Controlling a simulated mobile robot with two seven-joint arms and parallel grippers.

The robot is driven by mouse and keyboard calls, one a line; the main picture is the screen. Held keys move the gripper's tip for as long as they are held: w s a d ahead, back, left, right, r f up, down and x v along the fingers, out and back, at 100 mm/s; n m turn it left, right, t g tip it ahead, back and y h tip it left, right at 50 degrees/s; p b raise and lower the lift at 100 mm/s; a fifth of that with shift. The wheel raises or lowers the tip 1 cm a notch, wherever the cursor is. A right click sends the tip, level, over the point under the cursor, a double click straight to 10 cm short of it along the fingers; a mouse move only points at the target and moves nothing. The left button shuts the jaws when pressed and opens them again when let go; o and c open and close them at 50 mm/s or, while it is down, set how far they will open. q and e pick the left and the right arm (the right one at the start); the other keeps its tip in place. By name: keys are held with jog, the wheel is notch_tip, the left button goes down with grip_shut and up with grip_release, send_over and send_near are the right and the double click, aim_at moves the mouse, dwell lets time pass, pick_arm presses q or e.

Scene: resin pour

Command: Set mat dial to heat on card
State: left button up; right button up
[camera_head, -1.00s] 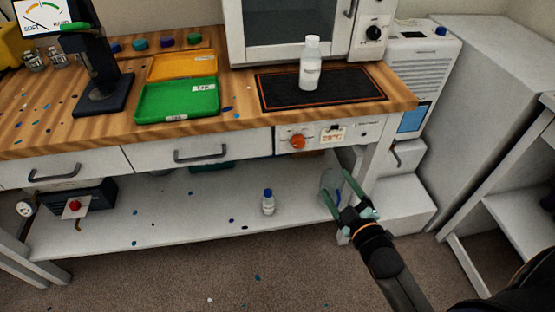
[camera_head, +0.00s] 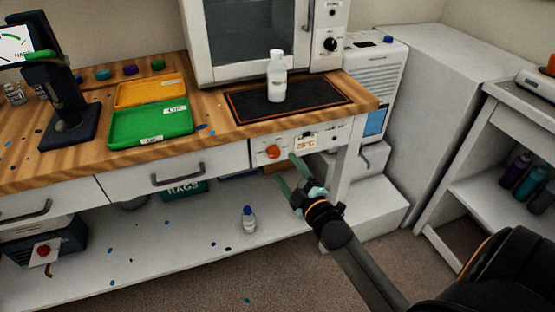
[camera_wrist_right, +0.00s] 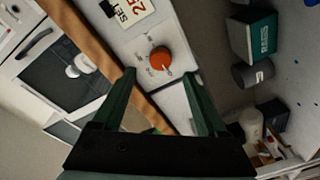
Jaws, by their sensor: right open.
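The mat dial (camera_head: 272,152) is an orange-red knob on the white panel at the bench front, below the heat mat. It also shows in the right wrist view (camera_wrist_right: 160,60). A card (camera_head: 305,143) with red print is fixed right of the dial; in the wrist view this card (camera_wrist_right: 133,8) reads "SET 25", with the rest cut off. The black mat (camera_head: 325,94) has an orange border and lies on the bench. My right gripper (camera_head: 286,169) is open and empty just in front of the panel, its fingers pointing at the dial but apart from it. My left gripper is out of view.
A white bottle (camera_head: 277,75) stands upright on the mat. A green tray (camera_head: 150,123) and a yellow tray (camera_head: 150,92) lie to the left. A drawer handle (camera_head: 177,175) juts out left of the panel. A small blue-capped bottle (camera_head: 248,220) stands on the lower shelf.

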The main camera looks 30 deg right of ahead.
aim_at(275, 155)
jog(key=w, duration=0.5)
jog(key=shift+w+d+b, duration=0.3)
jog(key=shift+w+b, duration=0.05)
jog(key=shift+w, duration=0.05)
grip_shut()
